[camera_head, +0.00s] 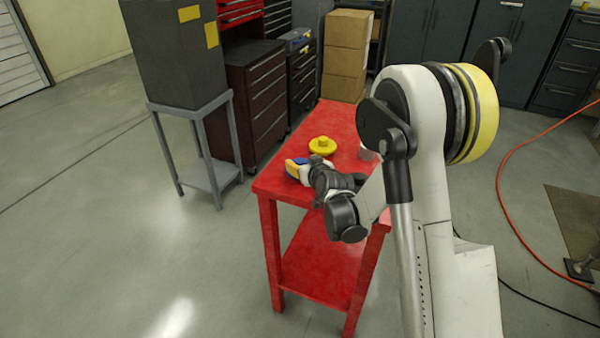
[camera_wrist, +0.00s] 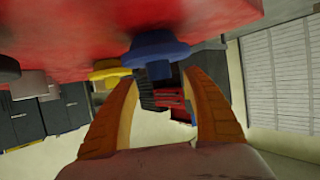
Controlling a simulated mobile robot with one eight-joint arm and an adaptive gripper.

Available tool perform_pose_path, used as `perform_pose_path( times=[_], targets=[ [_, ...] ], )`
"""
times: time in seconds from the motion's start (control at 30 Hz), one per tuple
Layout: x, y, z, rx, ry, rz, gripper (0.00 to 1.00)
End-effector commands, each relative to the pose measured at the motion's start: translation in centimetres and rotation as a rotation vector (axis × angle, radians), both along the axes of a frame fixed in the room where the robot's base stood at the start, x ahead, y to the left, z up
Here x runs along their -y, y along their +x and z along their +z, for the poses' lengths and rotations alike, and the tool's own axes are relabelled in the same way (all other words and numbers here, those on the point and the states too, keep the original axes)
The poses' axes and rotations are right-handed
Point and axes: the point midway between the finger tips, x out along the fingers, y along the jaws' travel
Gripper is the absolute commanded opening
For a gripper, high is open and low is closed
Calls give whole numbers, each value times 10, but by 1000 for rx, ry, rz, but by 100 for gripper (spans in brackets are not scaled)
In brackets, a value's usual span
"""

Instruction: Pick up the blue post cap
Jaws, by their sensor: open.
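The blue post cap (camera_wrist: 156,49) shows at the top of the wrist view, against the red table, which appears upside down there. It has a wide rim and a narrower knob. My gripper (camera_wrist: 161,80) is open, with its two orange fingers spread and the cap just beyond or between their tips; I cannot tell whether they touch it. In the head view my gripper (camera_head: 297,169) is low over the table's near left corner, and a small blue part of the cap (camera_head: 301,160) shows beside it. The rest of the cap is hidden there.
A yellow cap with a knob (camera_head: 322,146) stands on the red table (camera_head: 343,122) behind my gripper. A small grey piece (camera_head: 367,153) lies to its right, partly behind my arm. The table's far part is clear. A grey stand (camera_head: 205,170) is left of the table.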

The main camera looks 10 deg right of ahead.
Motion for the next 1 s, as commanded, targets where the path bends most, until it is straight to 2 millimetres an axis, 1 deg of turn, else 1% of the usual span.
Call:
perform_pose_path(
  times=[0.03,0.13,0.23,0.4,0.43,0.47,0.5,0.57,0.6,1.0],
  targets=[
    [-1,8,-6,0,0,0,57],
    [-2,18,-9,0,0,0,57],
    [-2,22,-10,0,0,0,57],
    [-2,22,-9,0,0,0,57],
    [-2,22,-9,0,0,0,52],
    [-2,22,-9,0,0,0,43],
    [-2,22,-9,0,0,0,31],
    [-2,22,-9,0,0,0,13],
    [-2,22,-9,0,0,0,0],
    [-2,22,-9,0,0,0,0]
  ],
)
